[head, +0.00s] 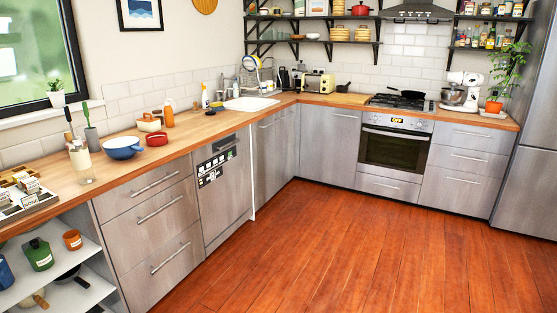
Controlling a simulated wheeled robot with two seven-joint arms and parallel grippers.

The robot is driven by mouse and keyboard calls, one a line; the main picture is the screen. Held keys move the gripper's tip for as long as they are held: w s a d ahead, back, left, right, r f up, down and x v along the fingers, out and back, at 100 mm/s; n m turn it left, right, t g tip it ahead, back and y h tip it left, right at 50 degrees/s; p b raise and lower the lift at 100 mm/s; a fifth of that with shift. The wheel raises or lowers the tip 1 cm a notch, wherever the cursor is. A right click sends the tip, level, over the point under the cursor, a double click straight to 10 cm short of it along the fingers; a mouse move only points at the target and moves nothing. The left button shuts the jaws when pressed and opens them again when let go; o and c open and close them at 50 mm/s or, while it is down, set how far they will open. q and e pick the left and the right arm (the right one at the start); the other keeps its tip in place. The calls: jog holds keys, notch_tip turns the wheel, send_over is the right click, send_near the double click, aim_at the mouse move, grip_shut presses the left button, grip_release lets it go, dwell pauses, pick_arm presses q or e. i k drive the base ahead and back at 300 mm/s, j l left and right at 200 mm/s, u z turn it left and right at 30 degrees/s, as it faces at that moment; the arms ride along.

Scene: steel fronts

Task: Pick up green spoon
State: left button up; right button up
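A thin green utensil (85,113) stands upright on the left counter, in or just behind a dark grey-green holder (92,138). It may be the green spoon, but it is too small to tell its shape. In front of it, a pale utensil pot (80,160) holds dark and wooden-handled tools. Neither of my grippers is in view.
The wooden counter (185,131) runs along the left wall. A blue pot (122,149) and a red pot (156,139) stand right of the utensils. A tray of cutlery or boxes (30,200) lies left. The wooden floor (330,250) is clear.

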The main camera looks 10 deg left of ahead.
aim_at(85, 106)
jog(key=i, duration=1.5)
jog(key=i+l+u, duration=0.1)
jog(key=i+u, duration=0.25)
jog(key=i, duration=0.15)
jog(key=i+l+u, duration=0.35)
jog(key=i, duration=0.2)
jog(key=i+l+u, duration=0.25)
jog(key=i+u, duration=0.15)
jog(key=i, duration=0.1)
